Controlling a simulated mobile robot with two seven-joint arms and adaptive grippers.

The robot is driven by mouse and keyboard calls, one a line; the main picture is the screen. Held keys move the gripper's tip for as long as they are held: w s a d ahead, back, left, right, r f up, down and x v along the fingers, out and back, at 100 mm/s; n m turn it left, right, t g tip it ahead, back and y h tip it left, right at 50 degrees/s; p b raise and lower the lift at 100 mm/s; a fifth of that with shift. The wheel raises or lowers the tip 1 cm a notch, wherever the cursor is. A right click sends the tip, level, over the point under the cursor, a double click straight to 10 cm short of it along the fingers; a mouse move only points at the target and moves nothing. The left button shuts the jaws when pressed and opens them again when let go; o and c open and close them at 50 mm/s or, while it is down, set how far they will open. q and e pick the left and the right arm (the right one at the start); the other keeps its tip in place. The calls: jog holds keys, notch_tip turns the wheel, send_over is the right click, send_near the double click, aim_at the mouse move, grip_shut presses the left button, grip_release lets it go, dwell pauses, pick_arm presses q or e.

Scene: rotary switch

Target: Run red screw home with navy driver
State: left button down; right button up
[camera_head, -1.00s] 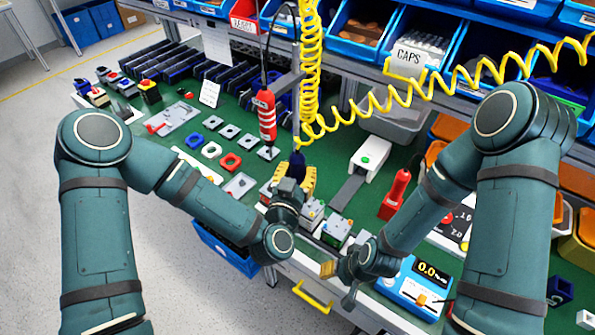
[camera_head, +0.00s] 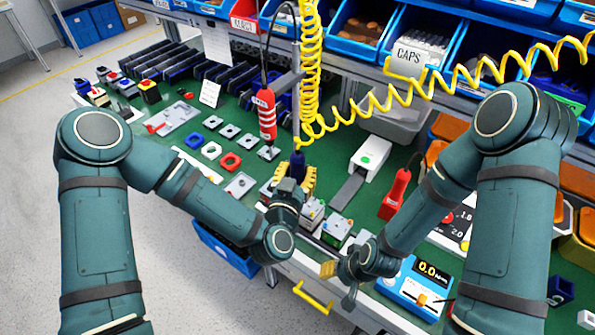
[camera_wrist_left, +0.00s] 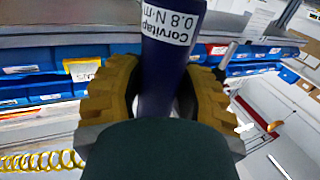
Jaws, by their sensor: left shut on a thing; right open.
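The navy driver (camera_head: 298,162) hangs upright at the middle of the bench, under the coiled yellow hose. My left gripper (camera_head: 297,178) is shut around it. In the left wrist view the navy driver (camera_wrist_left: 171,45) stands between the yellow finger pads of my left gripper (camera_wrist_left: 165,100), with a white label reading Corvitap 0.8 N·m. The driver's tip is hidden, and I cannot make out the red screw. My right gripper (camera_head: 338,270) is open and empty near the front edge of the bench.
A red-and-white driver (camera_head: 266,113) hangs behind to the left. A red tool (camera_head: 396,194) stands to the right. A blue meter (camera_head: 415,287) reading 0.0 lies at the front right.

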aim_at(295, 166)
pick_arm(q)
jog(key=shift+s+f+b, duration=0.2)
jog(key=shift+b, duration=0.3)
pick_arm(e)
jog(key=shift+s+d+f, duration=0.1)
jog(key=shift+s+f, duration=0.05)
jog(key=shift+f, duration=0.35)
dwell(0.6)
pick_arm(q)
jog(key=shift+w+r+p, duration=0.2)
jog(key=shift+r+p, duration=0.35)
jog(key=shift+r, duration=0.2)
jog(key=shift+w+r+p, duration=0.15)
jog(key=shift+r+p, duration=0.4)
jog(key=shift+r, duration=0.15)
pick_arm(e)
jog(key=shift+w+r, duration=0.2)
jog(key=shift+r, duration=0.6)
pick_arm(q)
jog(key=shift+r+p, duration=0.5)
jog(key=shift+r, duration=0.3)
pick_arm(e)
jog(key=shift+r, duration=0.6)
pick_arm(q)
jog(key=shift+s, duration=0.1)
pick_arm(e)
jog(key=shift+s, duration=0.15)
